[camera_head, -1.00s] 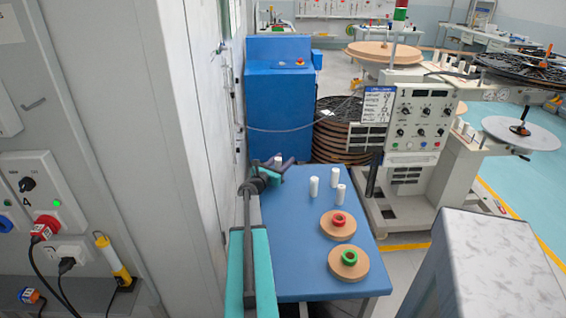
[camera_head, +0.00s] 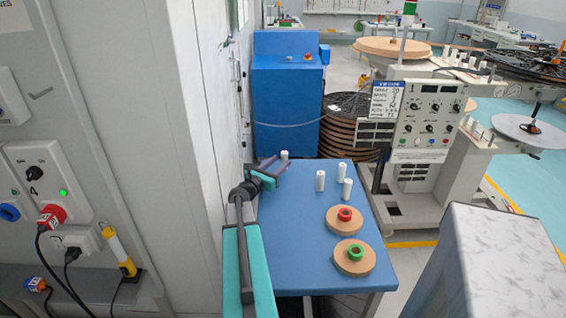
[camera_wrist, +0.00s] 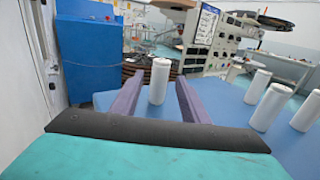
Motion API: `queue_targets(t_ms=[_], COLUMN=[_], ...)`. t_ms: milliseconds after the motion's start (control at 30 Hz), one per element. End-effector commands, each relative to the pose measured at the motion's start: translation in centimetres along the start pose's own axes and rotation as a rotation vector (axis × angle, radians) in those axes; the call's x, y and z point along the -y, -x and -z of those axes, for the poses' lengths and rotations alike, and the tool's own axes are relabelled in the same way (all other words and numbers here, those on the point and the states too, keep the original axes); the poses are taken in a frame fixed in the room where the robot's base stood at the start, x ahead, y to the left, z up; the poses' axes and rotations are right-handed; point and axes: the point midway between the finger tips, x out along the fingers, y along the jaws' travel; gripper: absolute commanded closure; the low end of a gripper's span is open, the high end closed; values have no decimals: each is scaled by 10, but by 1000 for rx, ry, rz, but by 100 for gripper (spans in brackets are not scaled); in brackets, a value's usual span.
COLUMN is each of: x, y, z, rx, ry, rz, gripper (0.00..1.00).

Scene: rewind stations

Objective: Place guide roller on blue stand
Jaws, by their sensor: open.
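My gripper (camera_head: 275,164) is open at the far left end of the blue table (camera_head: 300,225). One upright white guide roller (camera_wrist: 159,80) stands in the gap between its two purple fingers in the wrist view, with space on both sides. This roller also shows in the head view (camera_head: 284,155), partly hidden behind the fingers. Several more white rollers stand upright to the right, among them one at the left of that group (camera_head: 320,180) and one nearest me (camera_head: 347,188). I cannot tell which blue surface is the stand; a blue cabinet (camera_head: 286,95) stands behind the table.
Two tan discs, with a red ring (camera_head: 345,214) and a green ring (camera_head: 355,251), lie on the table's right side. A grey wall panel (camera_head: 190,130) runs close along the left. A machine with a control panel (camera_head: 425,115) stands at the back right. The table's middle is clear.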

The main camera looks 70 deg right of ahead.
Motion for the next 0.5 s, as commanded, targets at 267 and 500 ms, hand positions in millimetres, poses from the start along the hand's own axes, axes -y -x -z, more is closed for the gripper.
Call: queue_targets(t_ms=[267, 500], x=[0, 0], y=[30, 38], z=[0, 0], rx=[0, -1], ry=[0, 0], rz=[-1, 0], gripper=[59, 59])
